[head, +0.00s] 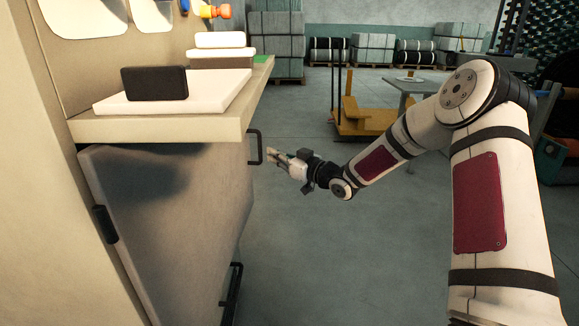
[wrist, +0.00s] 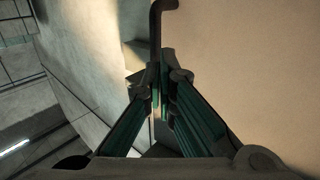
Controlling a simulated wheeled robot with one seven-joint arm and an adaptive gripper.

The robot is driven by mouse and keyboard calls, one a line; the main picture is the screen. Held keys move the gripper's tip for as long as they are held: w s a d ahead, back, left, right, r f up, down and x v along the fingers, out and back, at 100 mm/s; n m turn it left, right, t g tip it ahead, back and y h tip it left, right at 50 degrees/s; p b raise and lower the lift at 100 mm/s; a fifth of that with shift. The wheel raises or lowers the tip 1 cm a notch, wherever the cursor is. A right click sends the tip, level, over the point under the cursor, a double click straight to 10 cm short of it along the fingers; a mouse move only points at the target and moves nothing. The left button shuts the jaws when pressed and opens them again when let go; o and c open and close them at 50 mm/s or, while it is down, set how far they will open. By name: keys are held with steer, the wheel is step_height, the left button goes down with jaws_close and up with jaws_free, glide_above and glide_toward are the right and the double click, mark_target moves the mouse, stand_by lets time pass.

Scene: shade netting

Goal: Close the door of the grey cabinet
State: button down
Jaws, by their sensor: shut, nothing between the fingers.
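The grey cabinet (head: 185,220) stands under the wooden counter at the left in the head view. Its large grey panel faces me and has a dark handle-like part (head: 105,223) at its left edge. I cannot tell how far the door is open. A black bar handle (head: 255,147) sticks out on the far right side, below the counter. My gripper (head: 271,154) is shut and empty, just right of that handle. In the wrist view my gripper's fingers (wrist: 161,82) meet near a dark bent bar (wrist: 157,30); I cannot tell whether they touch it.
The counter (head: 180,127) holds a white board (head: 215,90) and a black block (head: 154,83). A lower black handle (head: 232,290) shows near the floor. A yellow cart (head: 365,121) and a small table (head: 412,85) stand further back. The floor between is clear.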

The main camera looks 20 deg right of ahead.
mark_target(259, 149)
steer(key=shift+b+x, duration=0.55)
steer(key=shift+x, duration=1.2)
